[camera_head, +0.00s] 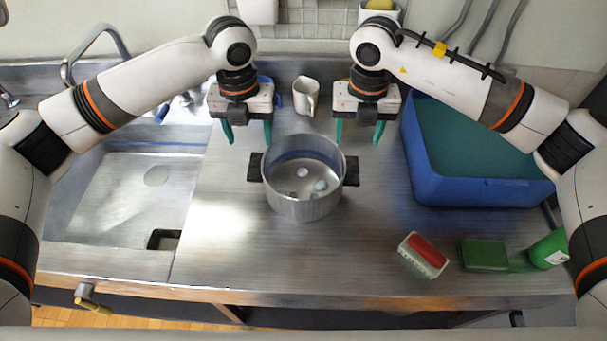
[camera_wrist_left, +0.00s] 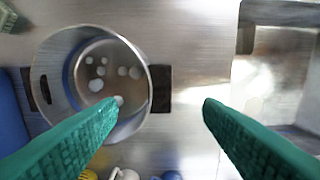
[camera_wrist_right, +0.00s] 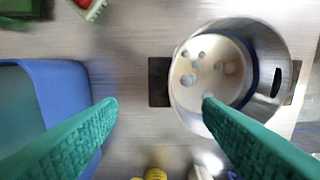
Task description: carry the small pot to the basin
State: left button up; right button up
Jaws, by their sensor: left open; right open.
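The small steel pot (camera_head: 303,203) stands upright on the steel counter, with a dark handle on each side and some pale round bits inside. It also shows in the left wrist view (camera_wrist_left: 88,35) and the right wrist view (camera_wrist_right: 270,50). My left gripper (camera_head: 247,138) is open and empty, behind and to the left of the pot, above the counter. My right gripper (camera_head: 358,138) is open and empty, behind and to the right of it. Neither touches the pot. The basin (camera_head: 110,215) is the sunken steel sink at the left.
A blue crate (camera_head: 480,190) stands at the right. A white mug (camera_head: 306,92) stands behind the pot. A red and white sponge or brush (camera_head: 424,254), a green block (camera_head: 485,255) and a green cup (camera_head: 549,249) lie at the front right. The counter between pot and basin is clear.

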aim_at(256, 167)
pick_arm(q)
notch_tip(256, 167, down, 12)
jog(key=shift+w+f, duration=0.1)
jog(key=shift+w, duration=0.05)
pick_arm(e)
notch_tip(256, 167, down, 12)
jog(key=shift+w+f, duration=0.1)
jog(key=shift+w, duration=0.05)
pick_arm(q)
jog(key=shift+c, duration=0.5)
pick_arm(e)
jog(key=shift+c, duration=0.6)
pick_arm(q)
jog(key=c, duration=1.1)
pick_arm(e)
jog(key=c, duration=1)
